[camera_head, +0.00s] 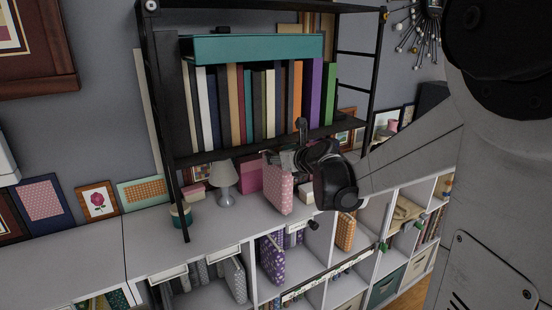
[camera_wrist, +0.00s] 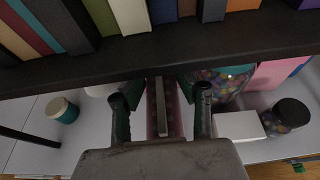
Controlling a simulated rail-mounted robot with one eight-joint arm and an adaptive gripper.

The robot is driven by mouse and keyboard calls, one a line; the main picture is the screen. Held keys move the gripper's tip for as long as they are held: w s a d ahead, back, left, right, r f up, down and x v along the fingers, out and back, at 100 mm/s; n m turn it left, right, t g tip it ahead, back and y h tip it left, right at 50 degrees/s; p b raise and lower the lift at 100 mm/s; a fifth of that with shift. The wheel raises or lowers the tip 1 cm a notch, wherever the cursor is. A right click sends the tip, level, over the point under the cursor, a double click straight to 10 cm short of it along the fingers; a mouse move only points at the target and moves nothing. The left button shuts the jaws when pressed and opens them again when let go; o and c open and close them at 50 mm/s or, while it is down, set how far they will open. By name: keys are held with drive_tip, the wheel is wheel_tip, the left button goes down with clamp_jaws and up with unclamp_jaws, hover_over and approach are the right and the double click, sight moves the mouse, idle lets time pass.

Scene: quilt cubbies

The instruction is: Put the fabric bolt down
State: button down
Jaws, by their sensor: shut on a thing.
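A pink patterned fabric bolt (camera_head: 279,193) stands roughly upright over the white top of the cubby unit, in the middle of the head view. My gripper (camera_head: 286,160) is shut on its upper end. I cannot tell whether the bolt's lower end touches the white top. In the wrist view the bolt (camera_wrist: 153,112) shows narrow and edge-on between the fingers of my gripper (camera_wrist: 159,100); its lower part is hidden by my gripper's body.
A black rack shelf (camera_head: 240,149) with books runs just above and behind my gripper. A lamp (camera_head: 224,180) and a pink box (camera_head: 248,175) stand nearby, with glass jars (camera_wrist: 286,114) at right. Cubbies below hold a purple bolt (camera_head: 271,260) and an orange bolt (camera_head: 346,231). The white top (camera_head: 90,250) is clear at left.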

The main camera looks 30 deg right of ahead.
drive_tip(key=shift+f, duration=0.2)
drive_tip(key=c, duration=1.2)
unclamp_jaws()
drive_tip(key=shift+r, duration=0.1)
drive_tip(key=shift+c, duration=0.2)
drive_tip(key=shift+r, duration=0.15)
drive_tip(key=shift+o, duration=0.4)
drive_tip(key=v, duration=1.2)
